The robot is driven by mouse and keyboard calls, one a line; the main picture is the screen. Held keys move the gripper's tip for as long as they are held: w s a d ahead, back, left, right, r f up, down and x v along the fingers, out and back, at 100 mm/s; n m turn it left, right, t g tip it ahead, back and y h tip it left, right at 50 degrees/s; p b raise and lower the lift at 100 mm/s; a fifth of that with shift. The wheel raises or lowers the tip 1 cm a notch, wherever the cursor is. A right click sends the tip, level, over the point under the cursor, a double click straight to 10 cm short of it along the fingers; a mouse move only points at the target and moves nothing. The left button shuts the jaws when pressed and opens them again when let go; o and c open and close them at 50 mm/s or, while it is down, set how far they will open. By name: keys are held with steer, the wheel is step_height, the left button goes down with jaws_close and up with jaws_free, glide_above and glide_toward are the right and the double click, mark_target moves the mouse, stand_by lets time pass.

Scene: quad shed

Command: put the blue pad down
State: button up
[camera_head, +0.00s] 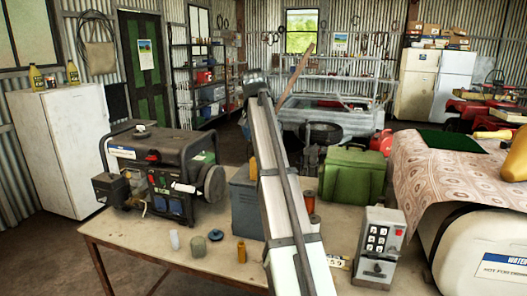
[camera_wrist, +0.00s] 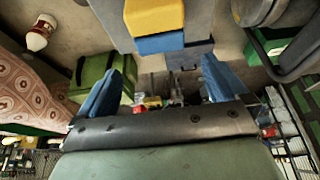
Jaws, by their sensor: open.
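My gripper (camera_wrist: 160,85) is open in the wrist view. Its two blue fingers stand apart, with no object visible gripped between them. A small blue block face (camera_wrist: 160,43), possibly the blue pad, shows against the lower edge of a yellow block (camera_wrist: 153,15), just beyond and between the fingers. I cannot tell whether the blue and yellow parts are joined or only touching. Grey-blue box surfaces (camera_wrist: 190,54) lie around them. There my arm hides the gripper, and I cannot make out the blue pad.
The bench (camera_head: 205,260) holds a black generator (camera_head: 160,175) at left, a green case (camera_head: 351,176) and a keypad box (camera_head: 379,245). Small jars stand in front, including a yellow one (camera_head: 240,251). A patterned cloth (camera_head: 430,180) covers a white tank at right.

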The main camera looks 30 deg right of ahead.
steer(key=shift+a, duration=0.1)
stand_by(0.3)
steer(key=shift+w+a, duration=0.15)
steer(key=shift+a, duration=0.15)
steer(key=s+a+f+t+h, duration=0.2)
steer(key=s+a, duration=0.3)
steer(key=shift+t+h, duration=0.6)
steer(key=x, duration=0.4)
steer(key=d+r+x, duration=0.1)
steer(key=x, duration=0.4)
steer(key=w+d+r+x, duration=0.1)
steer(key=x, duration=0.3)
steer(key=shift+w+d+f, duration=0.15)
steer(key=shift+f, duration=0.1)
steer(key=shift+c, duration=0.4)
